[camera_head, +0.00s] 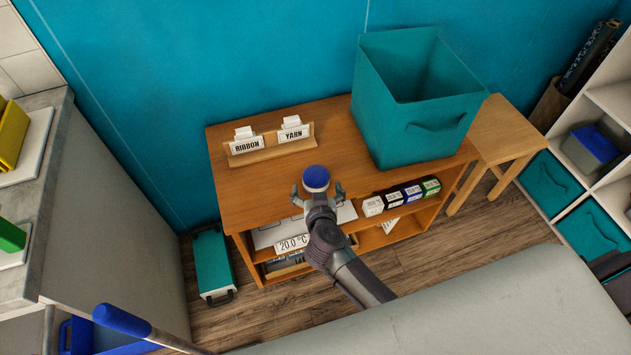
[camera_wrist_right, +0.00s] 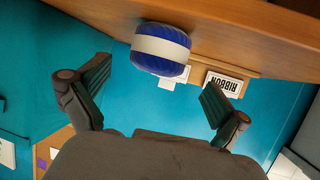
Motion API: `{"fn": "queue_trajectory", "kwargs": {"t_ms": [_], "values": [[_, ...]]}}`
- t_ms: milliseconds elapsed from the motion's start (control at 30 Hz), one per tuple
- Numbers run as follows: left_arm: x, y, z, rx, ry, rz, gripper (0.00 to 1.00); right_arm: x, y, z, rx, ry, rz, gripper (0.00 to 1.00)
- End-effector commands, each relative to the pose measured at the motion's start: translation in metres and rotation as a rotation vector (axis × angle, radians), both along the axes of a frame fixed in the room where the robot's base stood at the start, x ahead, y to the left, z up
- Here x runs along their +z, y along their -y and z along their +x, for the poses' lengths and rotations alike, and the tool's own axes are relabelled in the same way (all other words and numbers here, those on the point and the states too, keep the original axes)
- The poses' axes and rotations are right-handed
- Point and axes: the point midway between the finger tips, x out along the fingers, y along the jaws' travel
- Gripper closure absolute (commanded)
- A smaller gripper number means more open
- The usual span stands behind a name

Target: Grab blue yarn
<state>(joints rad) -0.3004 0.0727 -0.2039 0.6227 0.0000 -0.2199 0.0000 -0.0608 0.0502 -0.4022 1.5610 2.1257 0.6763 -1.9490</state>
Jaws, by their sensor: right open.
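The blue yarn (camera_head: 316,178) is a round ball with a pale band, on the wooden shelf unit's top (camera_head: 245,195) near its front edge. It also shows in the right wrist view (camera_wrist_right: 160,66), ahead of the open fingers. My right gripper (camera_head: 318,191) is open at the front of the yarn, its fingers spread to either side in the head view. In the right wrist view the fingers (camera_wrist_right: 157,88) have a clear gap and nothing between their tips. Whether they touch the yarn cannot be told. My left gripper is not in view.
A rack with RIBBON (camera_head: 247,146) and YARN (camera_head: 293,134) labels stands behind the yarn. A large teal bin (camera_head: 400,125) stands at the right of the top. Small boxes (camera_head: 402,196) sit on the shelf below. The top left of the rack is clear.

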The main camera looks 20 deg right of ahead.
Motion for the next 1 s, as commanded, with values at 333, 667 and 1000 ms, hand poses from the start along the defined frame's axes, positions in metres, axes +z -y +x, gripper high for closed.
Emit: {"fn": "queue_trajectory", "kwargs": {"t_ms": [333, 667, 1000], "values": [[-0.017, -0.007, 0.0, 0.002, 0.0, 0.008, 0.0, -0.017, 0.01, 0.033, -0.001, 0.002, 0.0, 0.0], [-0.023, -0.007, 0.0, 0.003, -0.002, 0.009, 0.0, -0.023, 0.015, 0.054, 0.0, 0.0, 0.001, 0.0], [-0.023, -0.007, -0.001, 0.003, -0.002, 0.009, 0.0, -0.023, 0.015, 0.054, 0.0, 0.0, 0.0, 0.37]]}}
